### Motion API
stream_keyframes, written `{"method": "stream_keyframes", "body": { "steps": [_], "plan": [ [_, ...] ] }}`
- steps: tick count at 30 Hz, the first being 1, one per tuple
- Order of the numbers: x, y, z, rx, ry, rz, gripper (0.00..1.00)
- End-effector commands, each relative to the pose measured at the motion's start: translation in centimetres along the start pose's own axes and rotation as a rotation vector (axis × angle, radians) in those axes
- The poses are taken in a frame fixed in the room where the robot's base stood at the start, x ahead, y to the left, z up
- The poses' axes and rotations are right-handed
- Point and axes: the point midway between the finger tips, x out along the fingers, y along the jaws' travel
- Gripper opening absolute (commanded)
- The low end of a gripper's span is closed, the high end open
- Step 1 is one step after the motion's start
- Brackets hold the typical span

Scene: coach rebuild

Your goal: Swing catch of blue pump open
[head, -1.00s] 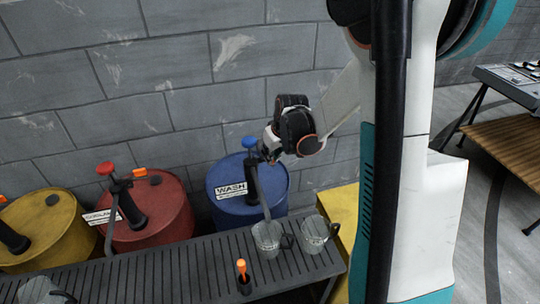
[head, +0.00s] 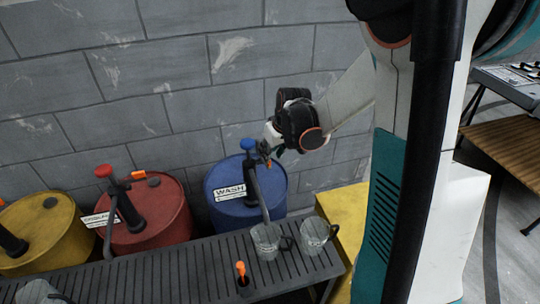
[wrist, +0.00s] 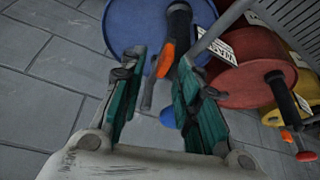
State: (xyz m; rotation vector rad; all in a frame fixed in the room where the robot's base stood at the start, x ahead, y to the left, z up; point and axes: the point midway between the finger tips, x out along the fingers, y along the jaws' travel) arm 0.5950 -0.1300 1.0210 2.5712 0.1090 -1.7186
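The blue pump stands on the blue drum (head: 222,212) labelled WASH. Its blue knob (head: 248,144) is on top, with a dark body and a grey spout reaching down to the front. In the wrist view the black pump body (wrist: 178,25), the orange catch (wrist: 166,60) and the blue knob (wrist: 168,117) show between the fingers. My gripper (head: 268,156) is just right of the knob in the head view. In the wrist view my gripper (wrist: 160,66) is open and empty, its green-padded fingertips either side of the catch. Whether they touch it cannot be told.
A red drum (head: 165,228) with a red-knobbed pump and a yellow drum (head: 40,240) stand to the left. A slatted bench (head: 190,262) in front holds glass mugs (head: 315,236) and an orange-topped item (head: 241,272). A grey block wall (head: 170,70) is close behind.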

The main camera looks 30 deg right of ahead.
Motion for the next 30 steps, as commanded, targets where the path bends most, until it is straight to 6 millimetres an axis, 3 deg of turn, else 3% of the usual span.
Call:
{"method": "stream_keyframes", "body": {
  "steps": [9,15,30],
  "plan": [
    [-5.4,0.0,0.0,-0.001,0.000,0.000,0.30],
    [-7.8,0.0,0.0,-0.001,0.000,0.000,0.30],
    [-8.9,0.0,0.0,-0.001,0.000,0.000,0.30]
  ]
}}
